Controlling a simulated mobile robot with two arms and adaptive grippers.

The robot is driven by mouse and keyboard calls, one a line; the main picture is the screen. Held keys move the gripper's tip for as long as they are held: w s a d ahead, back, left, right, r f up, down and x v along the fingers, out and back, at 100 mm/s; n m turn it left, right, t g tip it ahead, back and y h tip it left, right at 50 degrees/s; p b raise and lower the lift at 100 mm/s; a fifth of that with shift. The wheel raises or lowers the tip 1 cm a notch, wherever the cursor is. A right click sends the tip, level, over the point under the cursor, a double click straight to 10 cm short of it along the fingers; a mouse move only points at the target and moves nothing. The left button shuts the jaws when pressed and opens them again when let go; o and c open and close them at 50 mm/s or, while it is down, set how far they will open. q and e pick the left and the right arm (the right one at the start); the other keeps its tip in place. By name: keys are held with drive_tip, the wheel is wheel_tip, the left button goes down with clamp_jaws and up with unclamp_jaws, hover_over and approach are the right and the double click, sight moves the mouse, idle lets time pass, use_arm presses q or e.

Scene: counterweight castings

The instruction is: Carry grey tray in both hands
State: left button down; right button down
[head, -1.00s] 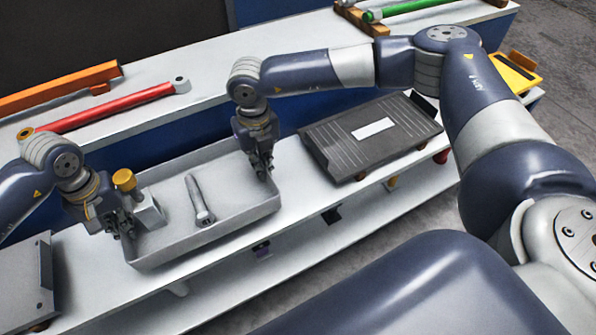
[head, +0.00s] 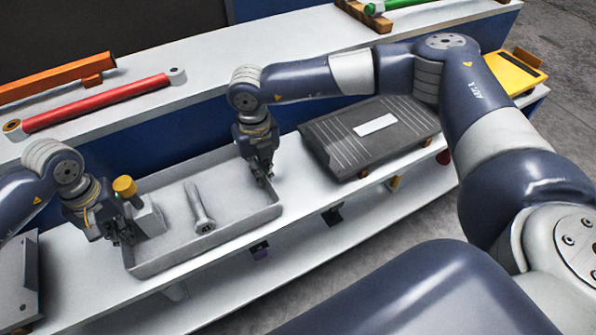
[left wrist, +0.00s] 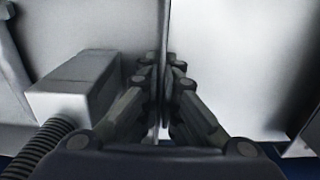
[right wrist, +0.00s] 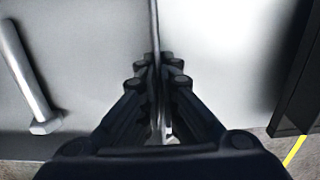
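The grey tray (head: 210,248) is on the white bench in the head view. A grey bolt (head: 199,205) lies in its middle, and a light grey block with a yellow knob (head: 125,186) stands at its left end. My left gripper (head: 122,235) is at the tray's left wall; in the left wrist view its fingers (left wrist: 163,92) close on both sides of that thin wall. My right gripper (head: 264,180) is at the right wall; in the right wrist view its fingers (right wrist: 157,85) pinch that wall. I cannot tell whether the tray's underside touches the bench.
A dark ribbed plate (head: 370,135) lies right of the tray, and a grey plate (head: 18,280) lies at the left. A raised shelf behind holds a red cylinder (head: 95,103) and an orange bar (head: 60,78). A yellow tray (head: 512,72) is at the far right.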

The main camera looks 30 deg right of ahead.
use_arm(q)
drive_tip(key=shift+f, duration=0.3)
use_arm(e)
drive_tip(key=shift+f, duration=0.35)
use_arm(q)
drive_tip(key=c, duration=1.8)
unclamp_jaws()
use_arm(e)
drive_tip(key=c, duration=1.8)
unclamp_jaws()
drive_tip(key=shift+d, duration=0.1)
drive_tip(key=shift+r, duration=0.1)
use_arm(q)
drive_tip(key=shift+r, duration=0.15)
wheel_tip(320, 180, up, 12)
drive_tip(key=shift+f, duration=0.2)
drive_tip(key=shift+r, duration=0.1)
use_arm(e)
drive_tip(key=shift+r, duration=0.25)
wheel_tip(320, 180, up, 12)
drive_tip(key=shift+f, duration=0.25)
